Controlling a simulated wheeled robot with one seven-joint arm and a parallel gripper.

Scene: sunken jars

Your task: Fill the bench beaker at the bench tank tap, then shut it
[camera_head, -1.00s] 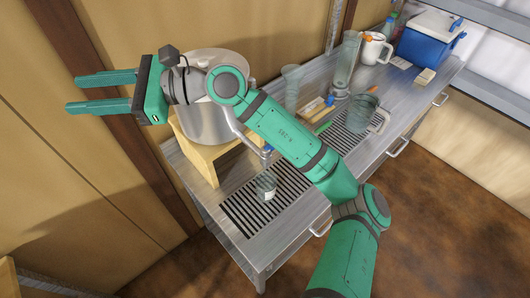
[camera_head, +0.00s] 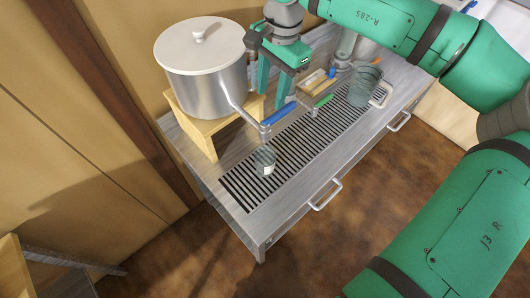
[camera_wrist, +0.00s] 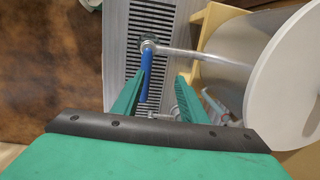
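The bench tank (camera_head: 210,85) is a lidded metal pot on a wooden stand. Its pipe ends in the tap, whose blue handle (camera_head: 280,113) points right along the grate, crosswise to the pipe. The bench beaker (camera_head: 265,162), small and clear with a pale label, stands upright on the grate below the tap. I see no water stream and cannot tell its level. My gripper (camera_head: 272,98) points down, open and empty, just above and behind the handle. In the wrist view, the blue handle (camera_wrist: 147,72) appears near the left finger, between the fingers (camera_wrist: 160,78); contact is unclear.
A larger clear jug (camera_head: 363,85) stands further right on the grate (camera_head: 315,133). A small wooden tray (camera_head: 318,84) with a green-handled tool lies behind the grate. The bench front edge is free.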

